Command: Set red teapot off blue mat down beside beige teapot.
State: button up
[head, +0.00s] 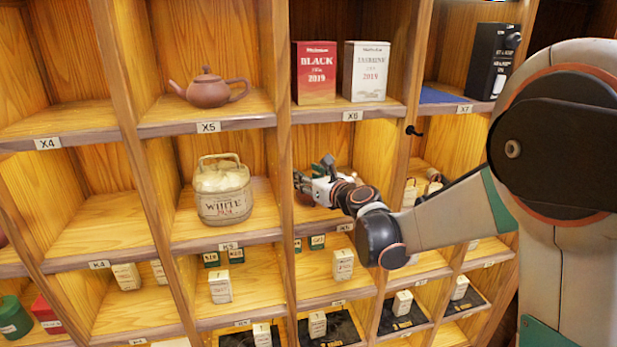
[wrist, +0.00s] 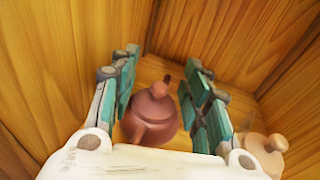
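A red-brown teapot (wrist: 150,117) stands between the spread fingers of my gripper (wrist: 160,88) in the wrist view, on the wooden floor of a compartment. Gaps show beside its body; a small red-brown part close to the right finger may be its spout or handle. A beige teapot (wrist: 266,152) is at the lower right, outside the right finger and partly cut off by it. In the head view my gripper (head: 318,174) reaches into the middle-row compartment below X6, hiding most of its contents. A bare blue mat (head: 440,95) lies in compartment X7.
Another red-brown teapot (head: 208,91) stands in X5. Red (head: 316,75) and white (head: 366,73) boxes stand above my gripper, a black box (head: 490,62) in X7. Wooden dividers close in around my gripper.

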jog(key=shift+r, duration=0.15)
jog(key=shift+s+d, duration=0.1)
jog(key=shift+s, duration=0.1)
jog(key=v, duration=1.1)
jog(key=shift+s+b, duration=0.3)
jog(key=s+d+f+n+g+h, duration=0.15)
jog(key=s+n+g, duration=0.25)
jog(key=s+n, duration=1.1)
jog(key=s+d+f+n+g+h, duration=0.1)
jog(key=s+d+f+n+h, duration=0.2)
jog(key=s+n, duration=0.4)
jog(key=s+d+f+n+g+h, duration=0.2)
jog(key=s+d+f+n+h, duration=0.1)
jog(key=s+d+n, duration=0.3)
jog(key=s+n, duration=0.2)
jog(key=shift+f+n, duration=0.15)
jog(key=shift+n, duration=0.15)
